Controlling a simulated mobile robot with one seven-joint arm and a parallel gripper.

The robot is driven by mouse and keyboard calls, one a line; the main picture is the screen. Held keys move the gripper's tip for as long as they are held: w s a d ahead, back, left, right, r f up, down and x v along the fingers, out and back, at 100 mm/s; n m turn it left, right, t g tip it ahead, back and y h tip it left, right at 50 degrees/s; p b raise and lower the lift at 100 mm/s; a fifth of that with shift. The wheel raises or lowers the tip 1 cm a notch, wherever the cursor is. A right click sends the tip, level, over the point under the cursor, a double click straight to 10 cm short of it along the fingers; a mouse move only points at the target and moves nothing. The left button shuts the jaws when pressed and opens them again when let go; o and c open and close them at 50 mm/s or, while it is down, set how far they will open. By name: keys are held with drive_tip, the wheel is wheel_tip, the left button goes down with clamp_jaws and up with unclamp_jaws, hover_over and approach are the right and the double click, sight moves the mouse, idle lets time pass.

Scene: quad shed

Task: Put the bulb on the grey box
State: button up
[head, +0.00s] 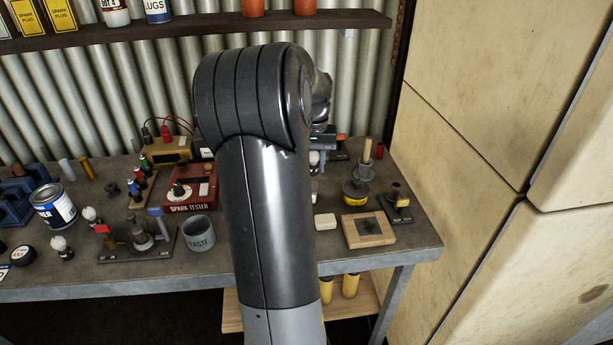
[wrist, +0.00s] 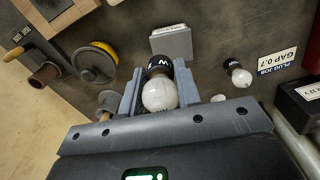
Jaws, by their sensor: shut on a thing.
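My gripper (wrist: 158,88) is shut on a bulb (wrist: 160,95), with a grey finger on each side of it. The bulb has a white globe facing the wrist camera and a dark collar with white lettering beyond it. The grey box (wrist: 172,43) lies just past the fingertips in the wrist view, apart from the bulb. A small pale block (head: 325,222) in the head view seems to be this box. My arm hides most of the gripper in the head view; a bit of white (head: 314,158) beside it may be the bulb.
A wooden block (head: 368,230), a yellow pot (head: 355,192) and a brown tube on a base (head: 397,198) stand nearby. A waste cup (head: 199,235) is left of my arm.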

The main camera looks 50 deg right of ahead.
drive_tip(key=shift+w+a+f, duration=0.15)
drive_tip(key=shift+w+f, duration=0.6)
drive_tip(key=shift+w, duration=0.25)
drive_tip(key=shift+f, duration=1.85)
drive_tip(key=o, duration=1)
drive_tip(key=shift+f, duration=0.15)
wheel_tip(320, 180, up, 12)
drive_tip(key=shift+r, duration=0.2)
